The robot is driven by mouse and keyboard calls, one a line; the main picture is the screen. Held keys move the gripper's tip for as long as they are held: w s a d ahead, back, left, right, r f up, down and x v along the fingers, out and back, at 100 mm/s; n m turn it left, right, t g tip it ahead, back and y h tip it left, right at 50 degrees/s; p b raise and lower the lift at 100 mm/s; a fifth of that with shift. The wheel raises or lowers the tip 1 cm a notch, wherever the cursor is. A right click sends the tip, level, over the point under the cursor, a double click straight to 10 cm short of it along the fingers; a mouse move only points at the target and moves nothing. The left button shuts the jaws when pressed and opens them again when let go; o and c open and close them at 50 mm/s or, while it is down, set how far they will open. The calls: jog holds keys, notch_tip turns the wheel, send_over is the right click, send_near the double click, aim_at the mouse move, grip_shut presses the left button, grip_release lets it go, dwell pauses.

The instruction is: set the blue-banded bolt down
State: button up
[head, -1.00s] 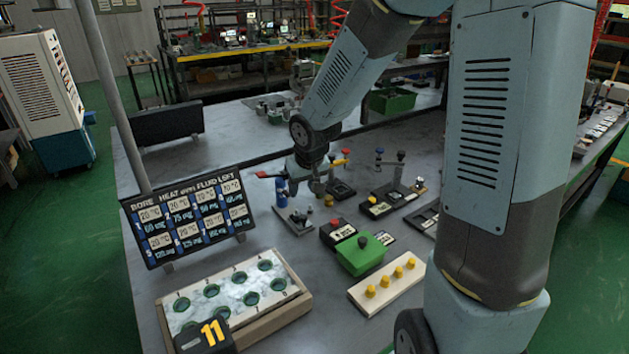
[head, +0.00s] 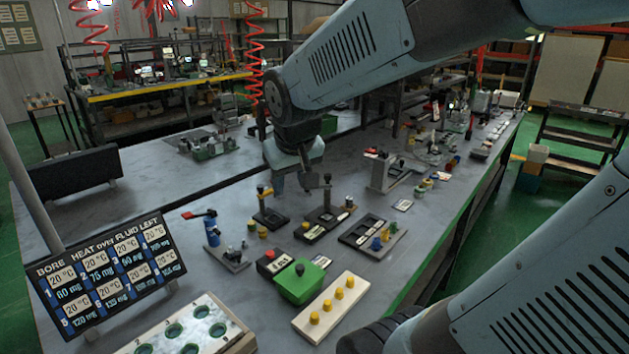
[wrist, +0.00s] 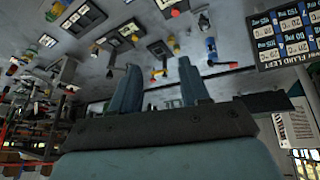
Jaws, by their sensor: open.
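My gripper (head: 291,182) hangs above the middle of the bench in the head view, fingers pointing down and apart.
A blue valve with a red handle (head: 212,230) stands left of my gripper. Upright posts (head: 261,193) and (head: 327,185) stand close below it. A green box (head: 300,284), a pale block with yellow pegs (head: 330,308) and a chart board (head: 108,275) are nearer.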

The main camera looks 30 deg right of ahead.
jog(key=s+d+r+y, duration=0.1)
jog(key=s+r, duration=0.2)
jog(key=s, duration=0.6)
jog(key=shift+s+d+r+m, duration=0.25)
jog(key=shift+d+r+m, duration=0.05)
jog(key=shift+d, duration=0.1)
